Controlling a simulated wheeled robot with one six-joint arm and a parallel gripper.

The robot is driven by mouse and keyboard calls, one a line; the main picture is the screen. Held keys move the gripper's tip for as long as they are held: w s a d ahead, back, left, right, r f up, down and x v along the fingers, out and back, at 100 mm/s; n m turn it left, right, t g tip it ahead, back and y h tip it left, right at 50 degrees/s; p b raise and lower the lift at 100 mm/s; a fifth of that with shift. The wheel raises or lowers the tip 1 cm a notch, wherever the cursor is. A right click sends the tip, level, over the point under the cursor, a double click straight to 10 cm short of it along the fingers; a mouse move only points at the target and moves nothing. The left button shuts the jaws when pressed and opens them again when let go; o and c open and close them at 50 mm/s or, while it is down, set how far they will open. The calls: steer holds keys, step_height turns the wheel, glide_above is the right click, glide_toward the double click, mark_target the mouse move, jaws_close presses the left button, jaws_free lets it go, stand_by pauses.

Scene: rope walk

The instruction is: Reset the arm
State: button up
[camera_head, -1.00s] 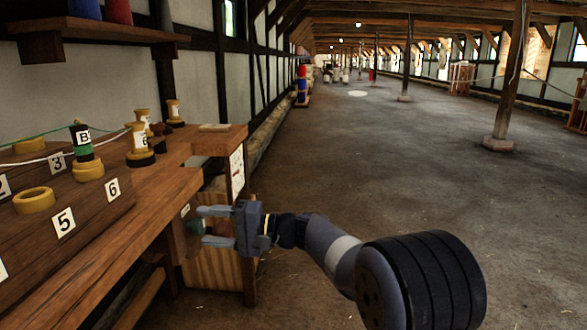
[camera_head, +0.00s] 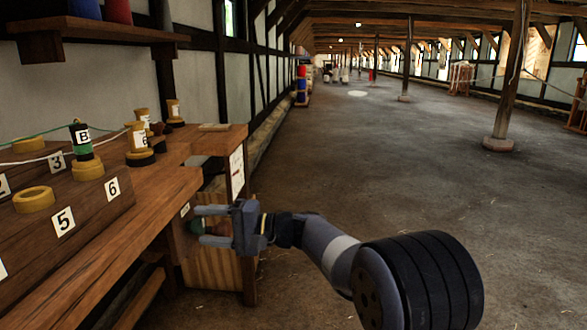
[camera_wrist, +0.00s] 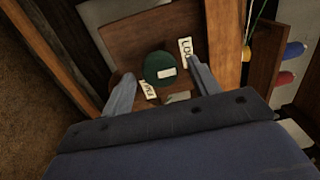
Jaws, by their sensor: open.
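My gripper (camera_head: 203,225) is open at the right end of the wooden bench, its fingers pointing left toward the bench front. In the wrist view, the two fingers of my gripper (camera_wrist: 161,72) stand apart, with a round dark green item (camera_wrist: 160,64) with a white label showing between or beyond them. Whether the fingers touch it I cannot tell.
A shelf (camera_head: 95,37) hangs above. Open floor (camera_head: 380,170) lies to the right, with a wooden post (camera_head: 510,80) farther off.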

steer(key=shift+a+r+p, duration=0.2)
steer(key=shift+a+p, duration=0.25)
steer(key=shift+p, duration=0.25)
steer(key=shift+d+m+p, duration=0.1)
steer(key=shift+m+p, duration=0.35)
steer(key=shift+m, duration=0.05)
steer(key=m+p, duration=0.4)
steer(key=p, duration=0.2)
steer(key=m+p, duration=0.5)
steer(key=p, duration=0.1)
steer(key=m+p, duration=0.6)
steer(key=p, duration=0.3)
steer(key=shift+m, duration=0.4)
steer(key=m+p, duration=0.3)
steer(key=shift+s+f+p, duration=0.1)
steer(key=shift+p, duration=0.3)
steer(key=shift+f+m+p, duration=0.1)
steer(key=shift+m+p, duration=0.5)
steer(key=shift+m, duration=0.2)
steer(key=shift+f, duration=0.1)
